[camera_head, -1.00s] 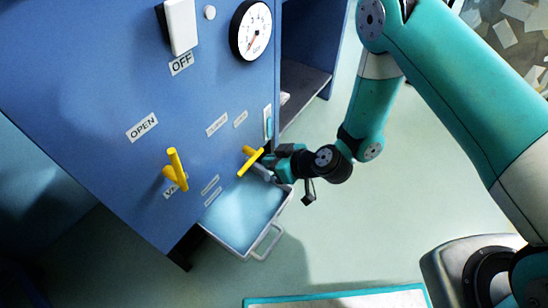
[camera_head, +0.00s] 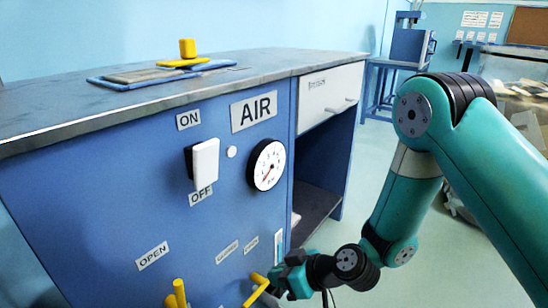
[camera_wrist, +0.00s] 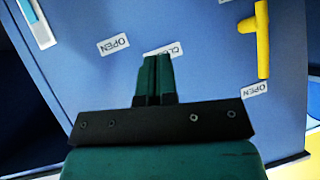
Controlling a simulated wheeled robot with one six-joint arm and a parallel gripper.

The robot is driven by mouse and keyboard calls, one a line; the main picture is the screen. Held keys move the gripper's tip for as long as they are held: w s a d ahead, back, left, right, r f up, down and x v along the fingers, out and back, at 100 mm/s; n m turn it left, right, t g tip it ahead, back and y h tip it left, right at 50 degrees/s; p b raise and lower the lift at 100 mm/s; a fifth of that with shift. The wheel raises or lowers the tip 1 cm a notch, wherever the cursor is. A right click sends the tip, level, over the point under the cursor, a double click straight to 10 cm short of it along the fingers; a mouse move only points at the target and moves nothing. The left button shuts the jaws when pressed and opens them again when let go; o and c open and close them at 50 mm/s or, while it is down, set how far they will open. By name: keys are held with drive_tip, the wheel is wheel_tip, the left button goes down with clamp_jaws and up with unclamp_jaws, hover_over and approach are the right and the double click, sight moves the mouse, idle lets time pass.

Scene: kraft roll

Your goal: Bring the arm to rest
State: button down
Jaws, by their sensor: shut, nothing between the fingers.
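My gripper (camera_wrist: 153,78) is shut and empty in the wrist view, its two green fingers together in front of the blue cabinet panel. In the head view my gripper (camera_head: 277,282) is low, beside the right yellow handle (camera_head: 257,288) on the cabinet front. I cannot tell from the head view whether it touches that handle. In the wrist view a yellow handle (camera_wrist: 262,40) stands at the upper right, apart from the fingers. My teal arm reaches down from the right side of the head view.
The blue cabinet (camera_head: 110,215) carries a white switch (camera_head: 205,163), a gauge (camera_head: 267,165) and a left yellow handle (camera_head: 178,294). Its top holds a blue-rimmed plate (camera_head: 150,75) with a yellow knob (camera_head: 187,48). An open bay (camera_head: 318,170) lies under a white drawer (camera_head: 330,95).

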wheel_tip(320, 180, up, 9)
drive_tip(key=s+g, duration=0.2)
drive_tip(key=s+d+r+m+g+h, duration=0.35)
drive_tip(key=s+d+r+h, duration=0.25)
drive_tip(key=s+d+r, duration=0.95)
wheel_tip(320, 180, up, 34)
drive_tip(key=s+a+p, duration=0.1)
drive_tip(key=p, duration=3.3)
drive_tip(key=shift+s+a+f+t, duration=0.15)
drive_tip(key=shift+s+a+t, duration=0.15)
drive_tip(key=shift+a+t, duration=0.15)
drive_tip(key=shift+d, duration=0.1)
